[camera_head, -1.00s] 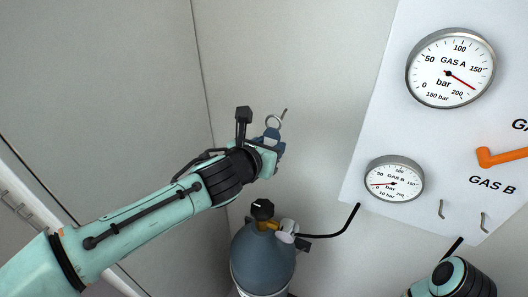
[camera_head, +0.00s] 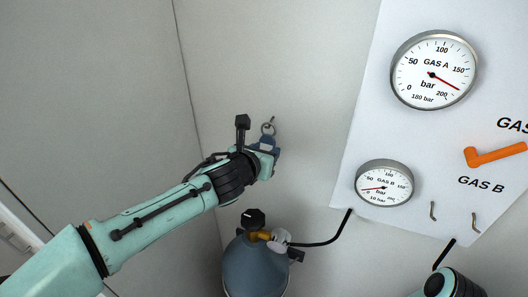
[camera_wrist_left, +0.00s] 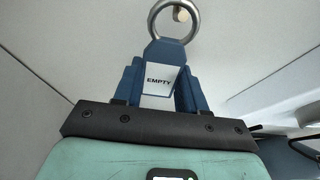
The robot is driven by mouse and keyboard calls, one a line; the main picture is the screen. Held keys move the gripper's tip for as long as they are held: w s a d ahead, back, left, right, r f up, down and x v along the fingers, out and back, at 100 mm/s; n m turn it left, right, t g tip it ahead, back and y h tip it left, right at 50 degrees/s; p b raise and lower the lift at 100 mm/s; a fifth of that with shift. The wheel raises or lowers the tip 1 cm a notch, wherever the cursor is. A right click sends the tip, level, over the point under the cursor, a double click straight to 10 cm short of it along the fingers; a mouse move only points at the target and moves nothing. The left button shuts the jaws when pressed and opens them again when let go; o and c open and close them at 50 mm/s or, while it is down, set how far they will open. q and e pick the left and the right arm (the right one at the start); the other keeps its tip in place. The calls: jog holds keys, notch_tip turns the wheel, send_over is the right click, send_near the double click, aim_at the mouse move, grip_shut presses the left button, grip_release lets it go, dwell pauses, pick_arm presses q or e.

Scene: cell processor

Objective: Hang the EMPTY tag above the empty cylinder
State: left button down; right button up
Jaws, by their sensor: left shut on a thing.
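My left gripper (camera_head: 268,150) is shut on the EMPTY tag (camera_head: 269,142), a blue tag with a white label and a metal ring on top. In the left wrist view the tag (camera_wrist_left: 160,75) is upright between the fingers, its lettering readable. A wall hook (camera_head: 272,119) is right at the ring; its tip (camera_wrist_left: 180,13) shows within the ring's upper part. I cannot tell whether the ring is around the hook or only in front of it. The blue-grey cylinder (camera_head: 254,268) stands below the gripper. My right gripper is not in view.
A white panel (camera_head: 345,180) at right carries the GAS A gauge (camera_head: 434,70), the GAS B gauge (camera_head: 384,183), an orange handle (camera_head: 495,155) and two small hooks (camera_head: 433,211). A black hose (camera_head: 325,240) runs from the cylinder's valve. Part of my right arm shows at bottom right.

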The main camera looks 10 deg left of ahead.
pick_arm(q)
jog(key=shift+f, duration=0.25)
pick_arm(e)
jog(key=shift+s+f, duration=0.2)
pick_arm(q)
jog(key=shift+s, duration=0.1)
jog(key=shift+c, duration=0.4)
grip_release()
jog(key=p+v, duration=0.1)
jog(key=v, duration=0.6)
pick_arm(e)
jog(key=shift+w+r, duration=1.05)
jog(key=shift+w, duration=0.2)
